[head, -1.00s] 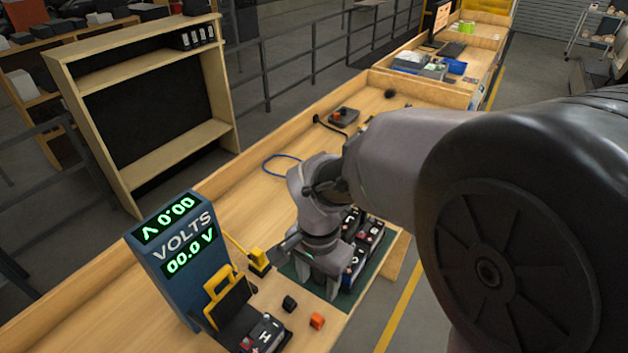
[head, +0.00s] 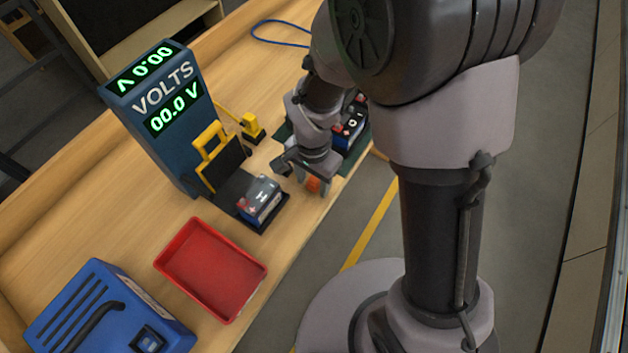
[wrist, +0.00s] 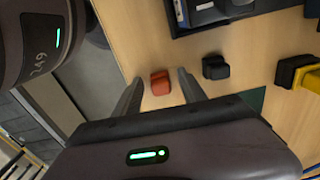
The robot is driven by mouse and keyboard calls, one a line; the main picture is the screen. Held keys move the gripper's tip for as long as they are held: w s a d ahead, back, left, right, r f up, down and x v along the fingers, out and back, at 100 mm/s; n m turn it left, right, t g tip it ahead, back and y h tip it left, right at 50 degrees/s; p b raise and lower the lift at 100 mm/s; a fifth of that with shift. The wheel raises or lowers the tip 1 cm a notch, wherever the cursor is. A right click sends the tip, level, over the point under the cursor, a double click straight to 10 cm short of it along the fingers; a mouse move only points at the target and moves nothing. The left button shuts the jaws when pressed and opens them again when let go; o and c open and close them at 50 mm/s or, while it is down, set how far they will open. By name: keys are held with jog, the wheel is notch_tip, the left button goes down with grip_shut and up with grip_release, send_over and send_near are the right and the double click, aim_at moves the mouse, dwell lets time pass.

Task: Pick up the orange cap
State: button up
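The orange cap (wrist: 160,83) lies on the wooden bench near its front edge. In the wrist view it sits between the tips of my gripper (wrist: 157,88), with a gap on each side. In the head view the cap (head: 313,184) shows partly behind my gripper (head: 311,186), which points down over it. My gripper is open and holds nothing. A black cap (wrist: 215,67) lies on the bench beside the orange one, outside my fingers. I cannot tell the exact height of my fingertips above the bench.
A battery (head: 260,199) sits in the black cradle of the blue volt meter (head: 165,115). A red tray (head: 211,268) and a blue box (head: 104,317) stand nearer. Several batteries (head: 350,127) stand on a green mat behind my gripper. A yellow-and-black clamp (head: 252,128) lies by the meter.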

grip_shut()
